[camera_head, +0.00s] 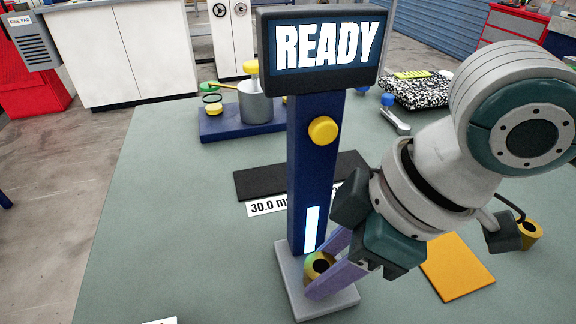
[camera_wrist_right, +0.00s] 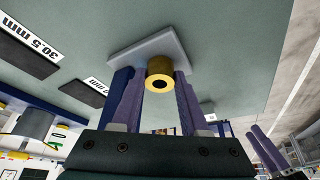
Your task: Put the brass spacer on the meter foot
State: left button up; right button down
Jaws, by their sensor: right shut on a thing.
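The meter is a dark blue column with a READY display (camera_head: 326,42) and a flat grey foot (camera_head: 338,306). The foot also shows in the right wrist view (camera_wrist_right: 125,55). My right gripper (camera_head: 325,266) is shut on the brass spacer (camera_head: 318,268), a short brass ring with a dark hole. In the right wrist view the spacer (camera_wrist_right: 159,73) sits between the two purple fingers, in front of the foot. I cannot tell whether it touches the foot. Two small purple fingers at the lower right of the wrist view look like my left gripper (camera_wrist_right: 265,147); their gap is unclear.
A dark mat (camera_head: 262,182) with a 30.0 mm label lies behind the column. An orange mat (camera_head: 456,268) and another brass ring (camera_head: 530,234) are on the right. A blue tray (camera_head: 222,132) with a grey pot stands behind. The green tabletop at left is clear.

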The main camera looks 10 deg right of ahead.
jog(key=c, duration=0.7)
grip_release()
jog(key=shift+f, duration=0.15)
